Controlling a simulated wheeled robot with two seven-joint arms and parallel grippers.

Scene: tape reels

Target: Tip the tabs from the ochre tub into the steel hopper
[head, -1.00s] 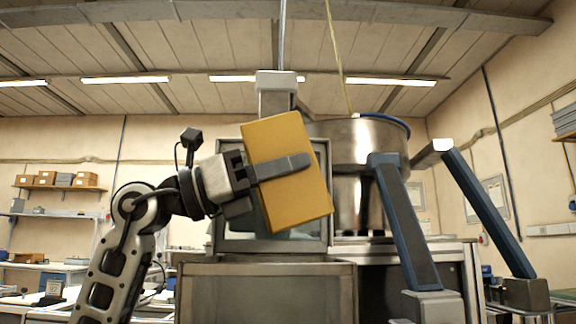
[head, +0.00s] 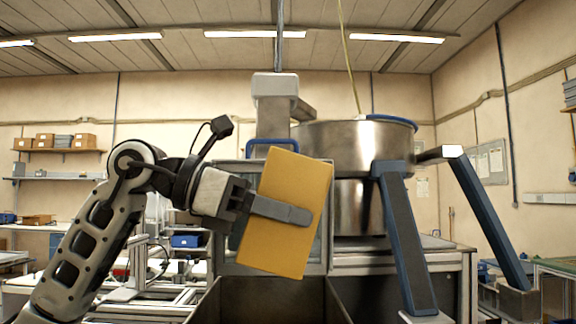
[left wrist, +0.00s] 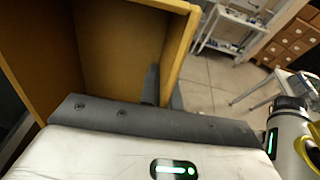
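My left gripper (head: 285,212) is shut on the ochre tub (head: 282,235). One dark finger lies across the tub's near face. The tub is held tilted in the air in the middle of the head view. In the left wrist view, the tub's inner walls (left wrist: 115,55) show close beyond the gripper (left wrist: 150,100). I see no tabs there; part of the inside is out of view. An open steel box (head: 272,300), which looks like the hopper, is below the tub at the bottom of the head view. Its floor is out of view. My right gripper is not in view.
A large round steel bowl (head: 345,145) with a blue rim stands behind and right of the tub. Blue-sided struts (head: 408,245) stand at the right. A grey-framed box with a blue handle (head: 270,145) is behind the tub. Benches and shelves line the back.

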